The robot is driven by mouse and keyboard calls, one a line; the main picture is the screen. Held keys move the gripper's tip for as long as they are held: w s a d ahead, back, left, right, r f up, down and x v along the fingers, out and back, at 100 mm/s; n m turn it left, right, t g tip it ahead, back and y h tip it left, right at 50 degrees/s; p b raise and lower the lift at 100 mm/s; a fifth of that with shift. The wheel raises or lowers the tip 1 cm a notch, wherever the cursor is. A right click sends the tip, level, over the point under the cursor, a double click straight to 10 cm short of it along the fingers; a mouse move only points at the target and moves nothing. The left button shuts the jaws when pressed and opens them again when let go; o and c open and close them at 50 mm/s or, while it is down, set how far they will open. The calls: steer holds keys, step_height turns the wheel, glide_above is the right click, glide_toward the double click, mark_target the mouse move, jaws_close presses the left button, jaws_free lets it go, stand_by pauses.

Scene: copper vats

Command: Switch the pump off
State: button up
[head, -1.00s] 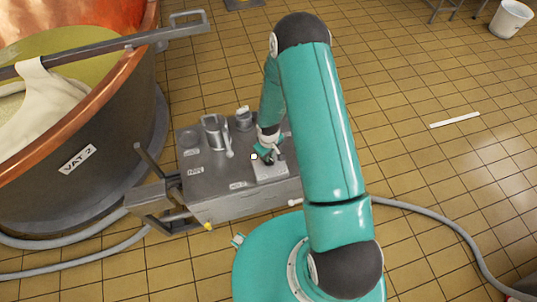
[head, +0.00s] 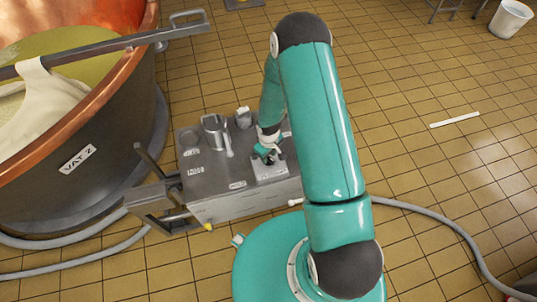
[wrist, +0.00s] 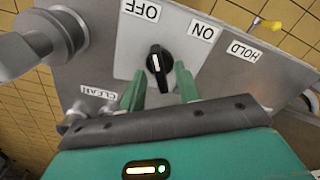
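The pump's switch is a black rotary knob (wrist: 158,65) with a white mark, on a pale plate (wrist: 172,30). The mark points up in the wrist view, closer to the OFF label (wrist: 140,10) than to the ON label (wrist: 203,30). My gripper (wrist: 160,78) is open, with one green finger on each side of the knob's near end. I cannot tell whether either finger touches it. In the head view my gripper (head: 268,158) is over the right part of the grey pump unit (head: 215,178), and the knob is mostly hidden.
HOLD (wrist: 243,50) and CLEAN (wrist: 98,92) labels flank the plate. The copper VAT 2 (head: 110,130) is close on the left. A grey hose (head: 440,222) lies on the right floor, which is otherwise mostly clear.

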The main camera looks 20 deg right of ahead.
steer(key=shift+r, duration=0.15)
step_height(320, 180, up, 14)
steer(key=shift+f, duration=0.2)
stand_by(0.7)
